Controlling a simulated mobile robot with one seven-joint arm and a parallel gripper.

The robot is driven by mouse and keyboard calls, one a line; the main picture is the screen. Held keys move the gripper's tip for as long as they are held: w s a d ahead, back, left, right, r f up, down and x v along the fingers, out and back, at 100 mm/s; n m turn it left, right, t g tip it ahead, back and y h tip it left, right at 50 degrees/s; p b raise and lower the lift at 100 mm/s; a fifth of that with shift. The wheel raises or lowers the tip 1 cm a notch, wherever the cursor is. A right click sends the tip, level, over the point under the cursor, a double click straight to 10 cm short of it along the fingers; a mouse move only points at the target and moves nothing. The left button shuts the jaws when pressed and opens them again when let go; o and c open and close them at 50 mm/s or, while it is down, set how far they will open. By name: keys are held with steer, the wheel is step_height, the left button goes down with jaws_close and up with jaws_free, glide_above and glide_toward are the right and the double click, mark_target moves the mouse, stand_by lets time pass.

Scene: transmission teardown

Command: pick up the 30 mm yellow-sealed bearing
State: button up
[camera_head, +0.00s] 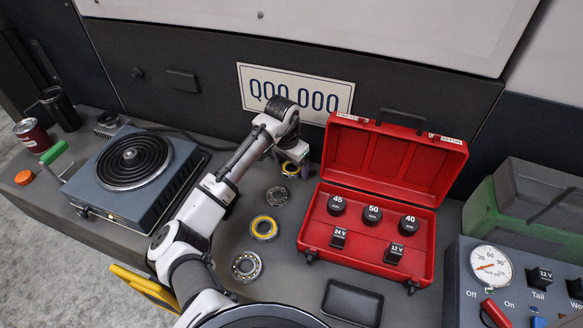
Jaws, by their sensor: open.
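Two yellow-sealed bearings lie on the grey bench in the head view. The smaller yellow-sealed bearing (290,169) is at the back of a rough row of bearings, and the larger yellow-sealed bearing (263,237) is nearer me. No size marking is legible on either. My gripper (292,162) is open, pointing down right over the smaller one and partly hiding it. I cannot tell whether the fingertips are around it or just above it.
Two plain steel bearings, one small (277,196) and one large (246,266), share the row. An open red case (322,256) with labelled parts stands close on the right. A black tray (352,302) lies in front. A hot plate (128,158) is left of my arm.

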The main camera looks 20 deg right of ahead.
steer(key=shift+f, duration=0.25)
steer(key=c, duration=1.2)
steer(key=shift+r, duration=0.1)
